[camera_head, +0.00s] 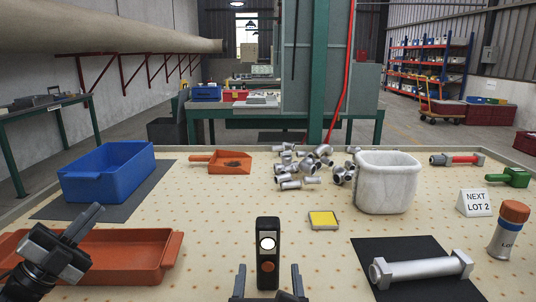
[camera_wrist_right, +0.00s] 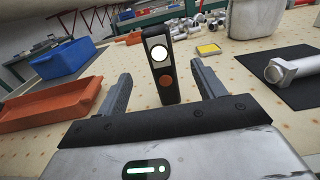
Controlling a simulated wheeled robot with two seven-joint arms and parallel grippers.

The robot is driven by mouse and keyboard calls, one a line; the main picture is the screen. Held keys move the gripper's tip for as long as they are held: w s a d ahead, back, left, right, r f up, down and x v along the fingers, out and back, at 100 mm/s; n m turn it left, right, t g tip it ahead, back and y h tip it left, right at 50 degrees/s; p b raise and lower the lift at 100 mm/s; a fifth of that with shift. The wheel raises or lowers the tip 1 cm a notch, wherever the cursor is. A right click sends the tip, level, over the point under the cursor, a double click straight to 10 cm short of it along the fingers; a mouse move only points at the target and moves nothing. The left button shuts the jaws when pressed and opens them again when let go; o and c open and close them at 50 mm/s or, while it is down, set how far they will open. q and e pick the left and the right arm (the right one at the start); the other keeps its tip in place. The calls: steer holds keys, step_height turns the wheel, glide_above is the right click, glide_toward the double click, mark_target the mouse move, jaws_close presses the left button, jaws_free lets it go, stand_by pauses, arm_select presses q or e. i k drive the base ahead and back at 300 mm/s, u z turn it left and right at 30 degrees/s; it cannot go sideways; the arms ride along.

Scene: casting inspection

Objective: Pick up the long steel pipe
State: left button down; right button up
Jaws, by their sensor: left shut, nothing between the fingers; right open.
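The long steel pipe (camera_head: 421,269) lies on a black mat (camera_head: 385,250) at the front right, with a wider collar at each end. In the right wrist view one end of the pipe (camera_wrist_right: 287,69) shows at the right edge. My right gripper (camera_head: 267,284) is open and empty at the bottom middle, left of the pipe and apart from it. Its fingers (camera_wrist_right: 160,72) point at a black upright device with a lit round lamp. My left gripper (camera_head: 88,220) is shut and empty above the orange tray at the left.
The black device (camera_head: 268,245) stands just ahead of my right fingers. An orange tray (camera_head: 120,270), a blue bin (camera_head: 105,180), a white tub (camera_head: 387,185), a yellow pad (camera_head: 323,220), several metal fittings (camera_head: 290,170), a lot sign (camera_head: 475,203) and an orange-capped bottle (camera_head: 508,232) stand around.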

mark_target(382, 273)
steer(key=k, duration=1.05)
